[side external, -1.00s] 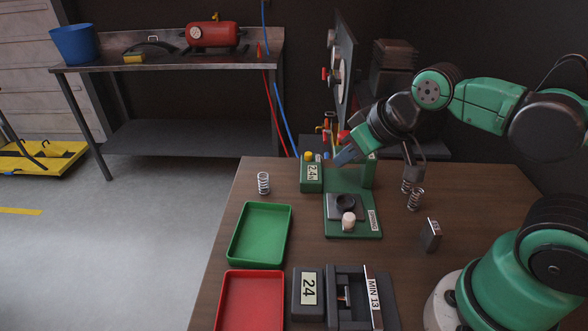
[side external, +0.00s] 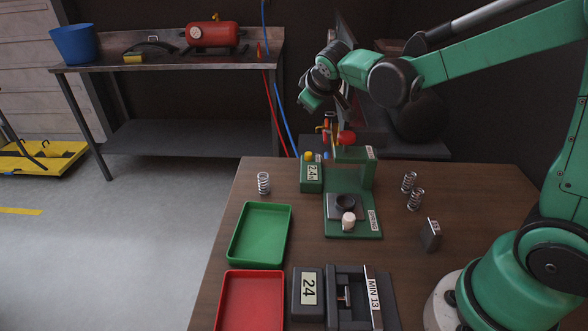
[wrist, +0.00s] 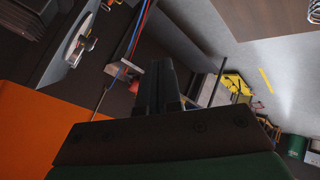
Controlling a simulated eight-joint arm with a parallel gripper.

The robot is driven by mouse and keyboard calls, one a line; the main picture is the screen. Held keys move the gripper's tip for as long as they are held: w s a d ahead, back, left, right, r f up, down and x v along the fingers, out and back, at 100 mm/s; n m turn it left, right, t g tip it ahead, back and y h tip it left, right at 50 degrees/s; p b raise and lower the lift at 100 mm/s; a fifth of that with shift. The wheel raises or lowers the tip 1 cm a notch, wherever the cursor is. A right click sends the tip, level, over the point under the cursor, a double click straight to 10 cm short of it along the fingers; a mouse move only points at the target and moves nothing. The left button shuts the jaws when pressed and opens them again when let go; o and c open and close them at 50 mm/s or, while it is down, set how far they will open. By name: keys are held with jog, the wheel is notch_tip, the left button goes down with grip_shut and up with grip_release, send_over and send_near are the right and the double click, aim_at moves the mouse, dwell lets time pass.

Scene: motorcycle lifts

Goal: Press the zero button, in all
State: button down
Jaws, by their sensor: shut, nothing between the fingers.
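A yellow button (side external: 308,156) sits on top of a small green box whose display (side external: 312,173) reads about 24; I cannot tell if it is marked zero. The box stands at the left of a green press stand (side external: 352,222) with a red lever knob (side external: 346,137). My gripper's green hand shows high above the table's back edge, above the button and clear of it; its fingertips are not clear there. In the wrist view the dark fingers of my gripper (wrist: 162,68) are together and empty, and the button does not show.
Springs (side external: 263,183) stand at left and right of the stand. A green tray (side external: 234,250), a red tray (side external: 221,300), a grey display box (side external: 295,311) reading 24 and a dark fixture marked MIN 13 (side external: 374,304) are nearer.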

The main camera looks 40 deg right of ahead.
jog(key=shift+w+d, duration=0.1)
jog(key=shift+w, duration=0.05)
jog(key=shift+f, duration=0.1)
send_over(310, 162)
jog(key=shift+w+d+f, duration=0.15)
jog(key=shift+f, duration=2.05)
jog(key=shift+w+d+f, duration=0.15)
jog(key=shift+f, duration=2)
jog(key=shift+f, duration=0.15)
jog(key=shift+f, duration=0.3)
jog(key=shift+f, duration=0.5)
jog(key=shift+r, duration=0.95)
